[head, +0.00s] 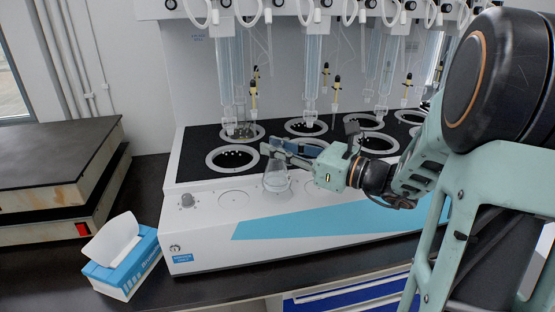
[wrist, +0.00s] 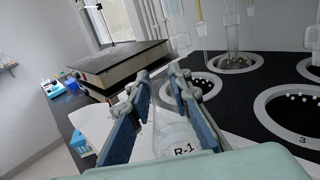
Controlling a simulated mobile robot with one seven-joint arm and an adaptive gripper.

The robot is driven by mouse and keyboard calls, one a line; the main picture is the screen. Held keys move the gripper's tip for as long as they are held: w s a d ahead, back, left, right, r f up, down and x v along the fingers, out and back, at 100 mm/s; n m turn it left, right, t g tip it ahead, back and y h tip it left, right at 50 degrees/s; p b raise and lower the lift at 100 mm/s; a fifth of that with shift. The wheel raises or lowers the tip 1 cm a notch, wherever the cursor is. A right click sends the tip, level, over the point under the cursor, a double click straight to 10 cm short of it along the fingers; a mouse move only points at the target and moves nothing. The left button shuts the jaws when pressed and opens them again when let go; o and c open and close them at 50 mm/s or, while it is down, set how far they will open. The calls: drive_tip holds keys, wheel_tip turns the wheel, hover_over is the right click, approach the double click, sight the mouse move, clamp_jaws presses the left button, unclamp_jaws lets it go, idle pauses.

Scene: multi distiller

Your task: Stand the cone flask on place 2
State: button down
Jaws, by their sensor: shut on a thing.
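A clear cone flask (head: 276,180) hangs upright in my gripper (head: 269,148), over the white front ledge of the distiller. In the wrist view, the flask (wrist: 178,134) shows between the two blue finger pads, with the label "R-1". My gripper (wrist: 161,88) is shut on its upper part. The front-left heating place (head: 232,158), a light ring with pale dots in its dark centre, is empty, left of and behind the flask. The front ring to its right (wrist: 268,112) bears the number 3 and is partly behind my gripper in the head view. I cannot read a 2 on any ring.
Another flask (wrist: 234,60) stands on the back-left ring, below a glass condenser (head: 231,75). More condensers and tubes hang over the back row. A tissue box (head: 122,262) and a dark-topped hotplate (head: 55,165) stand on the left.

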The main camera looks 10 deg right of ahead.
drive_tip(key=shift+d+f, duration=0.1)
drive_tip(key=shift+f, duration=1.2)
drive_tip(key=shift+f, duration=0.15)
drive_tip(key=c, duration=1.8)
unclamp_jaws()
drive_tip(key=shift+o, duration=0.2)
drive_tip(key=shift+d+r, duration=0.1)
drive_tip(key=shift+r, duration=0.1)
drive_tip(key=v, duration=1.2)
drive_tip(key=shift+p, duration=0.3)
